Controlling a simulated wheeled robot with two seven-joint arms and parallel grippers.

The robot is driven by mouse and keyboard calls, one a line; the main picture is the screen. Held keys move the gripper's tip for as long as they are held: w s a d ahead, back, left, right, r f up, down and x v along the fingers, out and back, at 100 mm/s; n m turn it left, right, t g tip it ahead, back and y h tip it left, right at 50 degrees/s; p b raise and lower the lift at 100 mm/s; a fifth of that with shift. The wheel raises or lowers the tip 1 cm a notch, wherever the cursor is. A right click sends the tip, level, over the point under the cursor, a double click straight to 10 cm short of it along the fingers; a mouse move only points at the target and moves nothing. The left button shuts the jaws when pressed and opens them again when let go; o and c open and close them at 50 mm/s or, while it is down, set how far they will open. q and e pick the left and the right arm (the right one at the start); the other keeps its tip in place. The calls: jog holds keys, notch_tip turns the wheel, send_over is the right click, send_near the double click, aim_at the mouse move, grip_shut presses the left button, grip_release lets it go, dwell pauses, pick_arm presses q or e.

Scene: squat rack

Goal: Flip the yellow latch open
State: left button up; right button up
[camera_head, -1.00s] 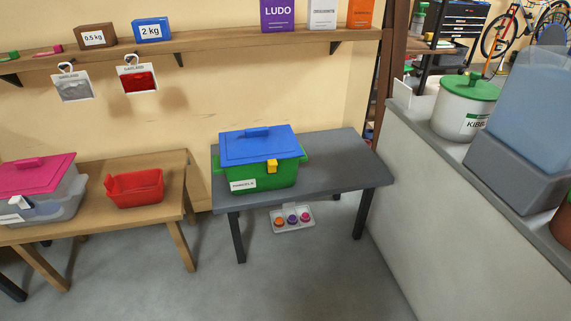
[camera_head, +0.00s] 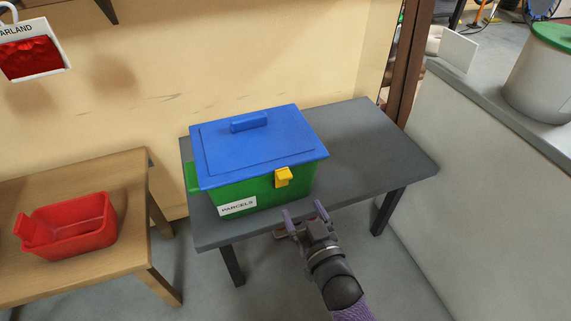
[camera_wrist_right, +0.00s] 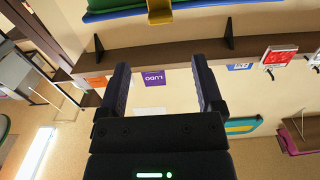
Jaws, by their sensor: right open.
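The yellow latch (camera_head: 283,177) is on the front face of a green box (camera_head: 245,189) with a blue lid (camera_head: 260,140). It lies against the front, just below the lid's edge. The lid is down on the box. In the right wrist view the latch (camera_wrist_right: 160,11) shows at the top edge, partly cut off. My right gripper (camera_head: 304,210) is open and empty, in front of the box, a little below and right of the latch and apart from it. Its two fingers (camera_wrist_right: 160,66) show spread in the wrist view. My left gripper is out of view.
The box stands on a grey table (camera_head: 375,150), with bare tabletop to its right. A wooden table (camera_head: 100,190) with a red bin (camera_head: 72,230) is at the left. A low wall (camera_head: 460,170) with a white pot (camera_head: 540,80) stands at the right.

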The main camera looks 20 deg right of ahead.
aim_at(286, 178)
jog(key=w+b, duration=0.2)
jog(key=w, duration=0.2)
jog(key=w+b, duration=0.2)
jog(key=w, duration=0.3)
jog(key=shift+a+f, duration=0.1)
jog(key=shift+a, duration=0.1)
jog(key=shift+w, duration=0.2)
jog(key=shift+r, duration=0.2)
jog(key=shift+c, duration=0.3)
jog(key=c, duration=0.5)
grip_shut()
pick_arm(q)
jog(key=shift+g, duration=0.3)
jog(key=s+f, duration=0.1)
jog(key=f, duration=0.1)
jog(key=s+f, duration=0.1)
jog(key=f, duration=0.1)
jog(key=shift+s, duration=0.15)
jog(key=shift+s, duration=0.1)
